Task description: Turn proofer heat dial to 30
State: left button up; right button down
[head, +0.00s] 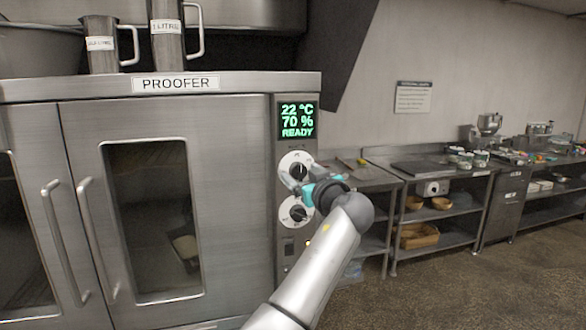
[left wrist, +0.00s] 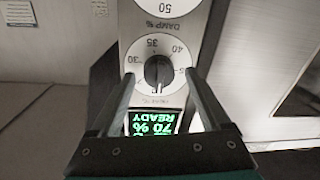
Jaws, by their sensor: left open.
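The proofer (head: 232,150) has a green display (head: 297,121) reading 22 °C, 70 % and READY. Below the display is the upper dial, the heat dial (head: 297,158), with a white face and dark knob. In the left wrist view this dial (left wrist: 138,75) appears upside down, with marks 30, 35 and 40 visible and its knob (left wrist: 157,72) in the middle. My left gripper (head: 296,179) is at the dial, partly covering it. In the wrist view its open fingers (left wrist: 158,80) stand on either side of the knob, with gaps; contact cannot be told.
A lower dial (head: 294,213), marked DAMP % in the wrist view, sits just below. Metal jugs (head: 168,38) stand on top of the proofer. The proofer doors have long handles (head: 95,240). Steel work tables (head: 440,168) stand at right, with open floor in front.

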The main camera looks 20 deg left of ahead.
pick_arm(q)
jog(key=shift+w, duration=0.1)
dwell(0.3)
jog(key=shift+c, duration=0.9)
grip_shut()
